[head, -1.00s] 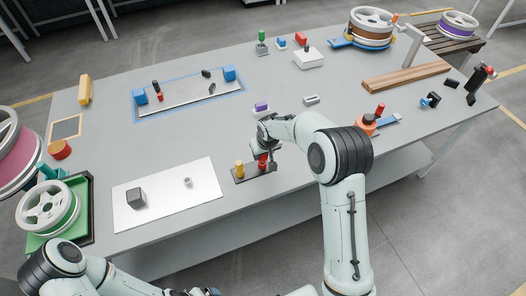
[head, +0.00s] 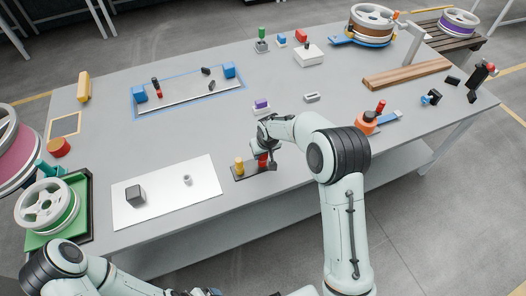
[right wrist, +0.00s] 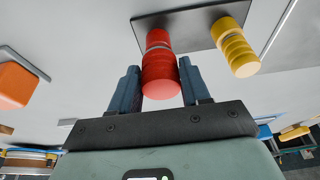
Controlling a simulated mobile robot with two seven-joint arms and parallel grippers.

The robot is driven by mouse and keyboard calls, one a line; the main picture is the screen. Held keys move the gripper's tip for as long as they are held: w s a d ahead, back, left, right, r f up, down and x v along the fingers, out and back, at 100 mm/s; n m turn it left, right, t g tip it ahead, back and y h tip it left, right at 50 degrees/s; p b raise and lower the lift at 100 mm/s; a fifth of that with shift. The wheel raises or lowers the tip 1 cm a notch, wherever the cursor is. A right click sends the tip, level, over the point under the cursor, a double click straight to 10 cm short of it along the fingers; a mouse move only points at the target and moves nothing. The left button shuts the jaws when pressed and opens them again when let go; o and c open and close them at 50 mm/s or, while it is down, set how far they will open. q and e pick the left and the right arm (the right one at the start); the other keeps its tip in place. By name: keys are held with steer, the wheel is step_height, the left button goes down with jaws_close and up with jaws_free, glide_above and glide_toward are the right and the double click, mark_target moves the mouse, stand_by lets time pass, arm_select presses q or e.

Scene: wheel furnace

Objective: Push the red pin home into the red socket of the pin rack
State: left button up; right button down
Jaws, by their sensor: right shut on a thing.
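The pin rack (head: 250,173) is a dark plate near the table's front edge. It also shows at the top of the right wrist view (right wrist: 190,24). A ribbed yellow pin (head: 239,166) stands at its left end in the head view. The red pin (right wrist: 160,74) stands over the rack's other end, partly hidden by my gripper in the head view. My right gripper (right wrist: 160,88) is shut on it, one finger on each side. A grey band shows between red parts near the plate; I cannot tell how deep the pin sits. My left gripper is out of view.
A white sheet (head: 205,200) with a dark cube (head: 135,195) and a small ring lies left of the rack. A purple-topped block (head: 262,105) and a grey block (head: 312,98) stand behind my right wrist. An orange piece (head: 366,122) stands to the right.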

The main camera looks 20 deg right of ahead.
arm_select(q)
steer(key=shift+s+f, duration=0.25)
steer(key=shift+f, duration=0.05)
arm_select(e)
steer(key=shift+f, duration=0.45)
steer(key=shift+c, duration=2.3)
jaws_free()
arm_select(q)
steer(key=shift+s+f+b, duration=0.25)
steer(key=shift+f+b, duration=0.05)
steer(key=shift+b, duration=0.15)
arm_select(e)
steer(key=v, duration=1.3)
steer(key=shift+r, duration=0.2)
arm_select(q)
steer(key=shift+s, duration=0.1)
